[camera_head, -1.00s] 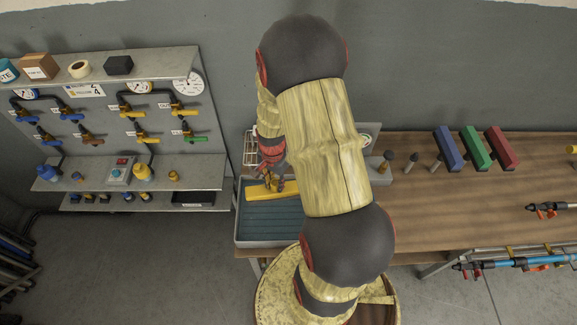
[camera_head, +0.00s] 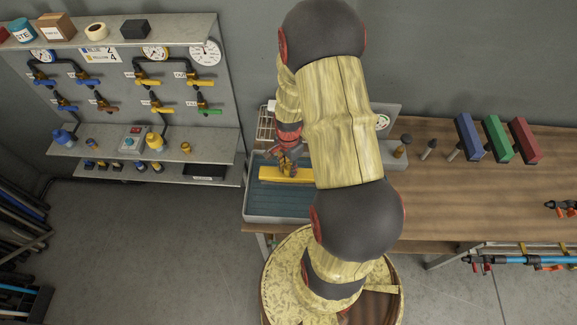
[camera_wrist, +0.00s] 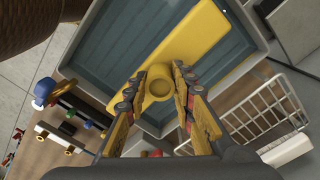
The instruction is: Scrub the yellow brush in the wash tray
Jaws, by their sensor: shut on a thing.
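The yellow brush (camera_head: 282,174) is a long yellow block inside the grey wash tray (camera_head: 277,217), towards its back side. The tray has a ribbed blue-grey floor. In the wrist view the brush (camera_wrist: 185,45) lies across the tray (camera_wrist: 118,75), and a round yellow socket (camera_wrist: 158,82) on it sits between my fingers. My gripper (camera_head: 288,158) is shut on the brush from above; it also shows in the wrist view (camera_wrist: 158,90). The brush's underside is hidden, so I cannot tell whether it touches the tray floor. My arm covers the tray's right part.
A white wire rack (camera_wrist: 265,110) stands beside the tray. Blue (camera_head: 468,137), green (camera_head: 497,139) and red (camera_head: 524,141) blocks with handles lie on the wooden bench (camera_head: 450,195). A grey valve panel (camera_head: 125,90) stands at the left. Bench space right of my arm is mostly clear.

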